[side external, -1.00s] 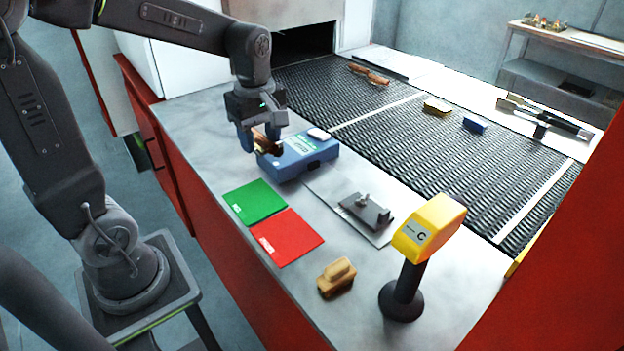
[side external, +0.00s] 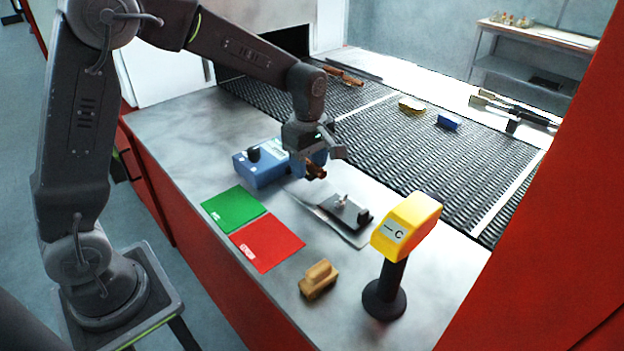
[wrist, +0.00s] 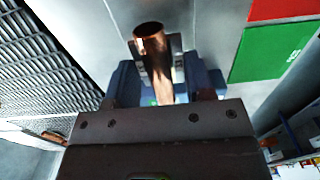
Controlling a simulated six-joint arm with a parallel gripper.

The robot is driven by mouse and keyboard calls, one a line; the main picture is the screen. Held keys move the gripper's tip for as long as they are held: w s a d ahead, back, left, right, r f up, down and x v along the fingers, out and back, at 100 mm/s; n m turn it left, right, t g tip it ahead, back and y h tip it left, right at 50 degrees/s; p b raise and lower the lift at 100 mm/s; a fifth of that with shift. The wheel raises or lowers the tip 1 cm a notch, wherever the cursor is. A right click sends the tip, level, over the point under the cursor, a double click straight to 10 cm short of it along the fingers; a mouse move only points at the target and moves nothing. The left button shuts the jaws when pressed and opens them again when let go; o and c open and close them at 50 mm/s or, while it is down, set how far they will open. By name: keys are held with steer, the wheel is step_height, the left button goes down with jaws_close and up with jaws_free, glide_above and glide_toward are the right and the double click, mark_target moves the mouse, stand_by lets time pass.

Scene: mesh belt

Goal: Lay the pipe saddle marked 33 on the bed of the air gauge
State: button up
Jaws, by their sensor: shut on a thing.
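A copper pipe piece (side external: 316,170) is held between the fingers of my gripper (side external: 313,163), above the bench. In the wrist view the copper piece (wrist: 158,62) is a curved length with a round end, gripped between the two jaws (wrist: 157,66). No 33 mark is legible on it. A blue instrument box (side external: 262,172) with a black knob stands behind and left of my gripper, partly hidden by it. A dark grey fixture (side external: 345,212) on a light plate lies in front and right of my gripper. I cannot tell which of these is the air gauge's bed.
Green (side external: 231,208) and red (side external: 266,243) mats lie at the left. A tan block (side external: 318,279) and a yellow device marked C on a black stand (side external: 386,287) are at the front. The mesh belt (side external: 440,150) behind carries copper, yellow and blue pieces.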

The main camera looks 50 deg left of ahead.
mark_target(312, 189)
steer(key=shift+w+d+f, duration=0.15)
steer(key=shift+d+f, duration=0.05)
steer(key=shift+d, duration=0.15)
steer(key=shift+f, duration=2.05)
steer(key=shift+f, duration=0.15)
steer(key=o, duration=1)
steer(key=shift+o, duration=0.2)
